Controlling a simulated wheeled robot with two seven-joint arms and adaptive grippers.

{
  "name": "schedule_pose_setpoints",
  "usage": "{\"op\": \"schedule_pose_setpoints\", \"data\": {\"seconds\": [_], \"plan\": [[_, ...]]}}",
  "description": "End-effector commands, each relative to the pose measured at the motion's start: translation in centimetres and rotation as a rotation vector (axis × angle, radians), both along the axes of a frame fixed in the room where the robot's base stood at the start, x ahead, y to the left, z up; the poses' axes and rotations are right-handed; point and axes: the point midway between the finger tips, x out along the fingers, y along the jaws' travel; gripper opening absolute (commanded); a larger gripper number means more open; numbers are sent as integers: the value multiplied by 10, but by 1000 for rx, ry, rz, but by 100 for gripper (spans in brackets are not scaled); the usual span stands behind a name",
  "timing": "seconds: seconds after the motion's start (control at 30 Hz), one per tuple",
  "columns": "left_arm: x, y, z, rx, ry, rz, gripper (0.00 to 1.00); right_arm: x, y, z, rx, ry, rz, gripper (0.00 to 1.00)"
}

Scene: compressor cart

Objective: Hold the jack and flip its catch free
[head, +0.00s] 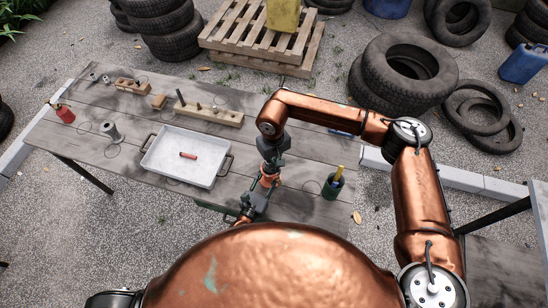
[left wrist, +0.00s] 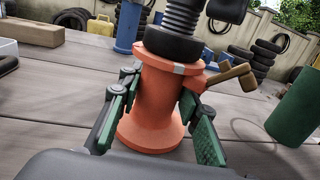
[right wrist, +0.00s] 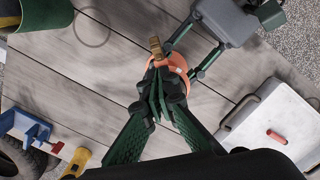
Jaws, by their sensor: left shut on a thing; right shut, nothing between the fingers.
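The orange, spool-shaped jack (left wrist: 158,105) stands upright on the table, a black ribbed screw column above its body. It also shows in the head view (head: 268,182). Its brown catch (left wrist: 232,76) sticks out sideways from the upper body and also shows in the right wrist view (right wrist: 155,46). My left gripper (head: 246,210) is shut on the jack body, one green-padded finger on each side. My right gripper (right wrist: 160,92) is shut and empty, pointing down over the jack top near the catch. Whether it touches the jack or catch I cannot tell.
A white tray (head: 154,160) with a red cylinder (head: 188,156) lies left of the jack. A dark green cup (head: 331,188) stands to the right. Bare planks surround the jack.

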Motion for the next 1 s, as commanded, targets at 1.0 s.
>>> {"op": "schedule_pose_setpoints", "data": {"seconds": [1.0], "plan": [[0, 1, -1, 0, 1, 1, 0, -25, -15, -22, 29, -64, -1, 0]]}}
